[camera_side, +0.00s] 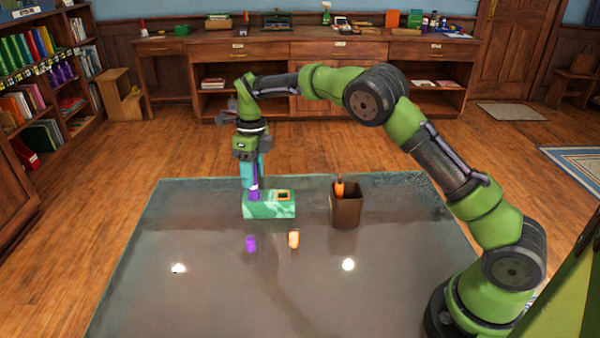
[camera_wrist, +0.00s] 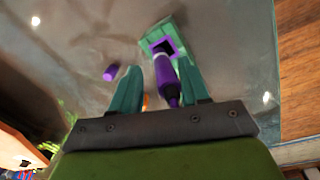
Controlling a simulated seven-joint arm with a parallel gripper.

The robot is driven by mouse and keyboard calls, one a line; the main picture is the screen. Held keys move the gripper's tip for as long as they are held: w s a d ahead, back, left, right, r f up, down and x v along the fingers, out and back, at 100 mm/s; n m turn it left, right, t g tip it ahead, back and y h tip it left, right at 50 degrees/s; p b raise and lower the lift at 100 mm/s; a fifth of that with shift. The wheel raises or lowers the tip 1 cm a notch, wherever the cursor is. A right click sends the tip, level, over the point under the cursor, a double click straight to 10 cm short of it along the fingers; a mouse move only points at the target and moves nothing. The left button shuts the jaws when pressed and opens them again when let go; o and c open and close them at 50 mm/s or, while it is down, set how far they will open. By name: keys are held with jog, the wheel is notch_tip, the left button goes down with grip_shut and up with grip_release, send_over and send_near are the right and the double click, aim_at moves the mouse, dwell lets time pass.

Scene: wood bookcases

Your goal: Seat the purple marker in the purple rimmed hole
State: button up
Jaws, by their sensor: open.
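A green block (camera_side: 262,211) stands on the grey table, with an orange-rimmed hole (camera_side: 283,195) on its right side. The wrist view shows its purple-rimmed hole (camera_wrist: 172,42), with dark opening visible. The purple marker (camera_side: 254,189) is near upright at the block's left end; in the wrist view the marker (camera_wrist: 172,88) has its white-banded lower end at the purple rim. I cannot tell how deep it sits. My gripper (camera_side: 252,176) is above the block, its teal fingers open on either side of the marker; it also shows in the wrist view (camera_wrist: 162,72).
A brown cup (camera_side: 345,211) holding an orange marker (camera_side: 339,187) stands to the right. The front and left of the table are clear.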

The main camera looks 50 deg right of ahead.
jog(key=shift+r, duration=0.1)
notch_tip(320, 180, up, 12)
jog(key=d, duration=0.1)
jog(key=shift+w, duration=0.2)
jog(key=shift+o, duration=0.5)
jog(key=shift+d, duration=0.1)
dwell(0.4)
